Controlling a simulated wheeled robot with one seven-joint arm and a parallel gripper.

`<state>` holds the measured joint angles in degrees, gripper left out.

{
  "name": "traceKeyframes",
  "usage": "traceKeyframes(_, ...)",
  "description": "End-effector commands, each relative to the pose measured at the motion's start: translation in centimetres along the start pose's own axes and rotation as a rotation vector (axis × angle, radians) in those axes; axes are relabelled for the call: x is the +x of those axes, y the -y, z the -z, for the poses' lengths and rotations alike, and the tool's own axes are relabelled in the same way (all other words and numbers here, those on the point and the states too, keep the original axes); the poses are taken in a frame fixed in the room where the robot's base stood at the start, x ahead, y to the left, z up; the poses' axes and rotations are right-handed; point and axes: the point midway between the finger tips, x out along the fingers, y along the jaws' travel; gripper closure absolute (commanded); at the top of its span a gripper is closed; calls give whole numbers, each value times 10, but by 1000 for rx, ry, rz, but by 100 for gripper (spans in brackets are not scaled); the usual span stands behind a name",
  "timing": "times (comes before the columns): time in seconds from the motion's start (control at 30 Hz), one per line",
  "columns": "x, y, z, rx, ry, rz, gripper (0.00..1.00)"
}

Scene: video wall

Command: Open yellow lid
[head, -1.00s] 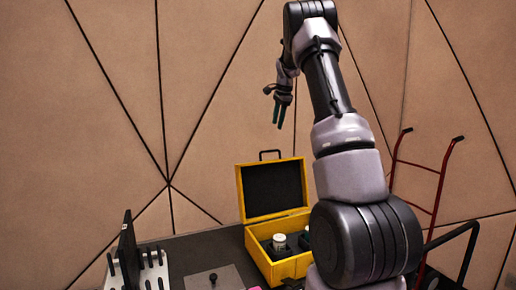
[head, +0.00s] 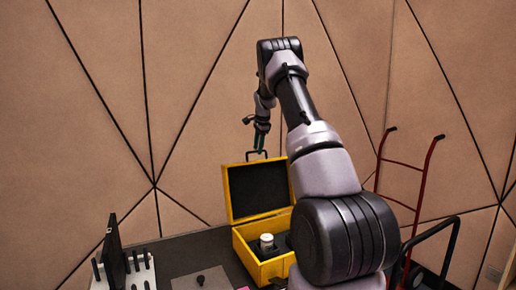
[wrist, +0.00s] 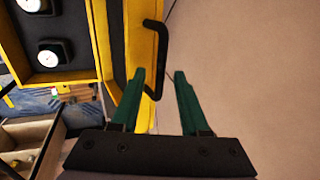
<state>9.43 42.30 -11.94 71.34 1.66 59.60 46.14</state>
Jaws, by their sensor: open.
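The yellow box stands on the dark table with its yellow lid (head: 228,197) raised upright at the back. The lid has a dark inner face and a black handle (wrist: 161,55) on its top edge. My gripper (head: 260,143) is just above the lid near the handle. In the wrist view my gripper (wrist: 159,73) is open, with green fingers apart. The handle's end reaches close to the left finger; whether they touch I cannot tell. Nothing is held. The box (head: 239,243) has a white-topped item (head: 266,241) inside, and the wrist view shows two white round items in dark foam.
A white rack (head: 138,277) with a black panel stands at the left of the table. A grey plate (head: 187,282) with a knob lies in front of the box. A red hand truck (head: 423,185) stands at the right, and a panelled wall is behind.

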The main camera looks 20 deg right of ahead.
Motion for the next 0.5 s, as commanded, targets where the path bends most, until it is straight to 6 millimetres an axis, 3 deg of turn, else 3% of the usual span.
traceKeyframes(0.27, 1, 0, 0, 0, 0, 0, 55)
traceKeyframes(0.37, 1, 0, 0, 0, 0, 0, 94)
traceKeyframes(0.4, 1, 0, 0, 0, 0, 0, 100)
traceKeyframes(0.5, 1, 0, 0, 0, 0, 0, 100)
